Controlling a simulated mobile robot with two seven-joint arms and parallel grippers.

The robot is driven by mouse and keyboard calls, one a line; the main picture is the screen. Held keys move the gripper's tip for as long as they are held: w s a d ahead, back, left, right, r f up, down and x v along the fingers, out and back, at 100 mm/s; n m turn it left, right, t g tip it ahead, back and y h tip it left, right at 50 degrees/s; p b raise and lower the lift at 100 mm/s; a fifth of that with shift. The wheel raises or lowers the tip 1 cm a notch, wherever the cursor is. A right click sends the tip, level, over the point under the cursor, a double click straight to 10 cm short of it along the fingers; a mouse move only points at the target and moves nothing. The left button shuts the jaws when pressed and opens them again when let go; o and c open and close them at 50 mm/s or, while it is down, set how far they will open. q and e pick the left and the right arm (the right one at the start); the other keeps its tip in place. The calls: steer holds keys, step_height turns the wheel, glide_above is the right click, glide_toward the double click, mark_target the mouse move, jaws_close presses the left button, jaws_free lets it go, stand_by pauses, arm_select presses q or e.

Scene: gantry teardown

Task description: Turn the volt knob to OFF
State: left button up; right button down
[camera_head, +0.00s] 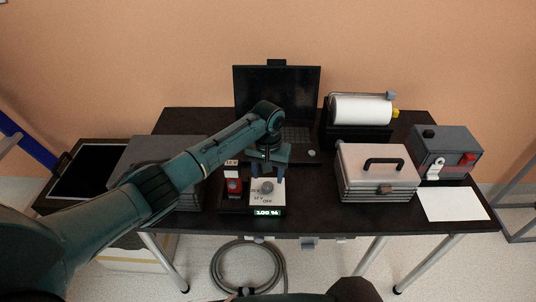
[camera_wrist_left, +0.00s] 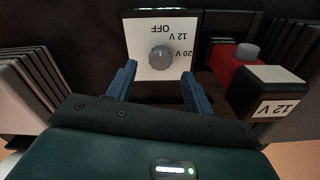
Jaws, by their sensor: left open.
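The volt knob (camera_head: 267,187) is a round grey knob on a white panel (camera_head: 280,199) at the front middle of the table. In the left wrist view the knob (camera_wrist_left: 161,57) sits in the middle of the panel, with OFF, 12 V and 20 V labels upside down around it. I cannot tell surely which label it points to. My left gripper (camera_head: 267,175) points down over the panel. Its blue fingers (camera_wrist_left: 159,69) are open and apart, on either side of the knob's line, with nothing between them. My right gripper does not show.
A green display (camera_head: 268,212) reads 100 % below the panel. A red part and a block labelled 12 V (camera_wrist_left: 271,106) stand beside it. A silver case (camera_head: 375,165) is to the right, a laptop (camera_head: 277,90) behind, a grey box (camera_head: 150,152) left under my arm.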

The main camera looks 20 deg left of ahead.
mark_target(268, 184)
arm_select(q)
step_height(268, 184, up, 9)
stand_by(0.3)
steer(key=s+d+f+m+t+h, duration=0.1)
steer(key=s+d+f, duration=0.1)
steer(key=s+f, duration=0.45)
steer(key=s+d+f+m+h, duration=0.15)
steer(key=s+f, duration=0.25)
steer(key=s, duration=0.5)
steer(key=s+a+r+t+y, duration=0.15)
steer(key=s+a, duration=0.25)
steer(key=s, duration=0.4)
steer(key=s+a+r+t+y, duration=0.15)
steer(key=s+a, duration=0.25)
steer(key=s, duration=0.5)
steer(key=w+d+f+t+h, duration=0.3)
steer(key=w+d+f+t, duration=0.2)
steer(key=f, duration=0.4)
steer(key=shift+w+d+t, duration=0.15)
steer(key=shift+w+t, duration=0.3)
steer(key=shift+t, duration=0.05)
